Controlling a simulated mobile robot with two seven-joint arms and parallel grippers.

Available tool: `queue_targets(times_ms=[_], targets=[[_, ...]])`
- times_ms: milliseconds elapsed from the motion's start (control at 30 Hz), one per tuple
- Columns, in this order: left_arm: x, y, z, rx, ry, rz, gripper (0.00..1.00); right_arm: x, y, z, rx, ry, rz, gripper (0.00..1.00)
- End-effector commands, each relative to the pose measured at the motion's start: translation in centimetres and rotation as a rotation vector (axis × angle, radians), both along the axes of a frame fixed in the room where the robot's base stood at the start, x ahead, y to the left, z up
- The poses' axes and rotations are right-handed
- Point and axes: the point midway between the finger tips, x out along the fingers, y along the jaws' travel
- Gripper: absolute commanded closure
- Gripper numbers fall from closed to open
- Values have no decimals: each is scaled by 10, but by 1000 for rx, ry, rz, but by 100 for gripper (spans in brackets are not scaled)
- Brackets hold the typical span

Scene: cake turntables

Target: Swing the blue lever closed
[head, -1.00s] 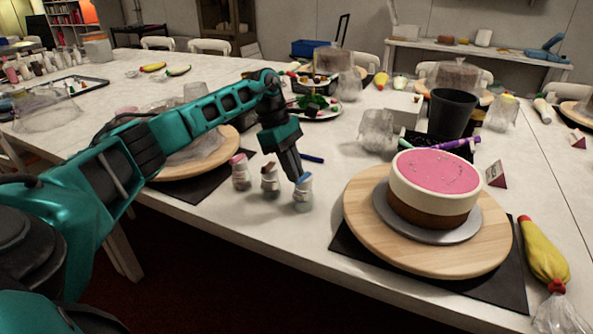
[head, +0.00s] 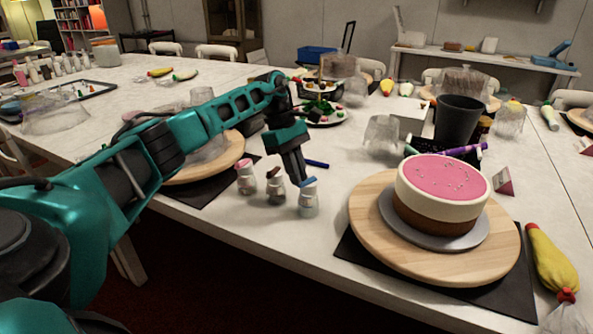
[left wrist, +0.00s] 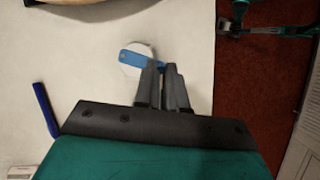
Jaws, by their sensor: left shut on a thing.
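The blue lever (head: 308,182) lies on top of the rightmost of three small jars (head: 309,202) near the table's front edge. In the left wrist view the lever (left wrist: 131,58) lies across the round pale top of the jar, its right end at the fingertips. My left gripper (head: 301,183) comes down from above at the lever's left side. In the left wrist view its fingers (left wrist: 161,66) are close together on the lever's end, which they partly hide. My right gripper is not in view.
The jar with a pink top (head: 245,178) and the jar with a dark red top (head: 275,186) stand just left. A pink cake (head: 443,185) on a wooden turntable (head: 365,215) stands to the right. A blue pen (head: 317,163) lies behind the jars.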

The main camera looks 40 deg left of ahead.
Motion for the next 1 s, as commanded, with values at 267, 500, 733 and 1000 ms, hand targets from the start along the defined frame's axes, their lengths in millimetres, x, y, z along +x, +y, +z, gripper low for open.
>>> queue_targets(times_ms=[267, 500, 733, 1000], targets=[[0, 0, 0, 1, 1, 1, 73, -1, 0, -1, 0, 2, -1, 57], [0, 0, 0, 1, 0, 1, 63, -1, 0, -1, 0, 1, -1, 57], [1, 4, 11, 1, -1, 2, 63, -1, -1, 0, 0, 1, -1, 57], [2, 25, 63, 1, -3, 4, 63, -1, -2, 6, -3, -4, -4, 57]])
